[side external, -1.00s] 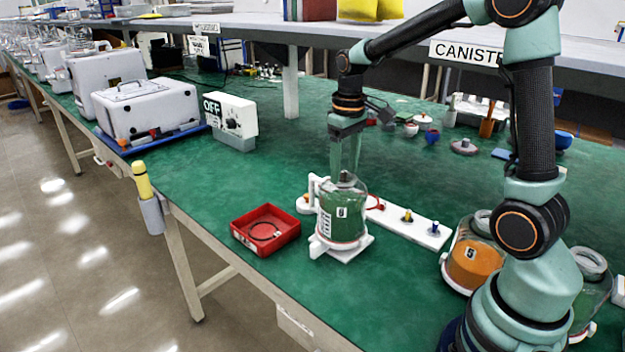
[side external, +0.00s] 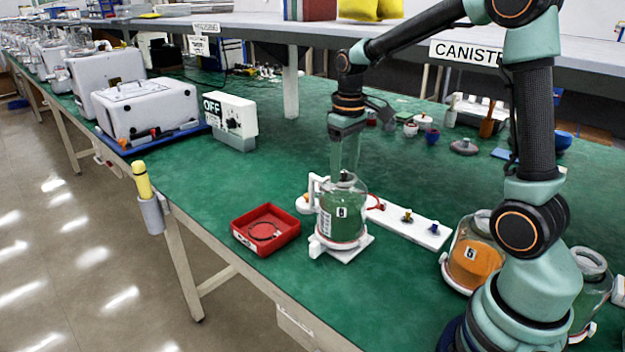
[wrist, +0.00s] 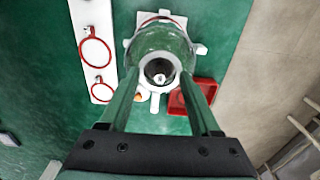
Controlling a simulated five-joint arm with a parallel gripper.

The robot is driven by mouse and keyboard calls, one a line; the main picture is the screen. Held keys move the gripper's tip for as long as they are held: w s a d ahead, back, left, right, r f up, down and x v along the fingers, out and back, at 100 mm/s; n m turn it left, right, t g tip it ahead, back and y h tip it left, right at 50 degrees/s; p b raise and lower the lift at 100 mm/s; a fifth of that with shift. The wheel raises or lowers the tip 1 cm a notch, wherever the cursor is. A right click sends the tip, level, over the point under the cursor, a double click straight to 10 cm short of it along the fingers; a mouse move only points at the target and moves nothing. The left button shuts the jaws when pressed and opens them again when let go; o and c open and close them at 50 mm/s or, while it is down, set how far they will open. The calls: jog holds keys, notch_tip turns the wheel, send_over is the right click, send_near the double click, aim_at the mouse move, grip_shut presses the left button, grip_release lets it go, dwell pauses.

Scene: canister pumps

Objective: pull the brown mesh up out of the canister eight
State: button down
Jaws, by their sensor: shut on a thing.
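Canister eight (side external: 342,217) is a clear jar with a green tint, a white handle and a dark number label that is hard to read. It stands upright on a white base near the table's front edge. My gripper (side external: 345,175) points straight down into its mouth, shut on the mesh. In the wrist view, my gripper (wrist: 160,82) has its two green fingers either side of the pale round neck. The mesh (wrist: 159,70) shows there as a dark round shape with a small pale knob inside the neck; its brown colour is not clear. The fingertips are partly hidden.
A red tray (side external: 290,232) with a ring in it sits left of the canister. A white strip (side external: 425,231) with small fittings lies to the right, close by. An orange-filled canister (side external: 473,262) stands farther right, near my base.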

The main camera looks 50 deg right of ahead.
jog(key=shift+s+f+g, duration=0.2)
jog(key=shift+s+g, duration=0.1)
jog(key=shift+s, duration=0.15)
dwell(0.7)
jog(key=shift+w+r, duration=0.2)
jog(key=shift+r, duration=0.55)
dwell(0.5)
jog(key=shift+r, duration=0.35)
jog(key=shift+r, duration=0.35)
jog(key=shift+r, duration=0.35)
jog(key=shift+r, duration=1)
jog(key=shift+r, duration=0.35)
jog(key=shift+r, duration=0.3)
jog(key=shift+r, duration=0.35)
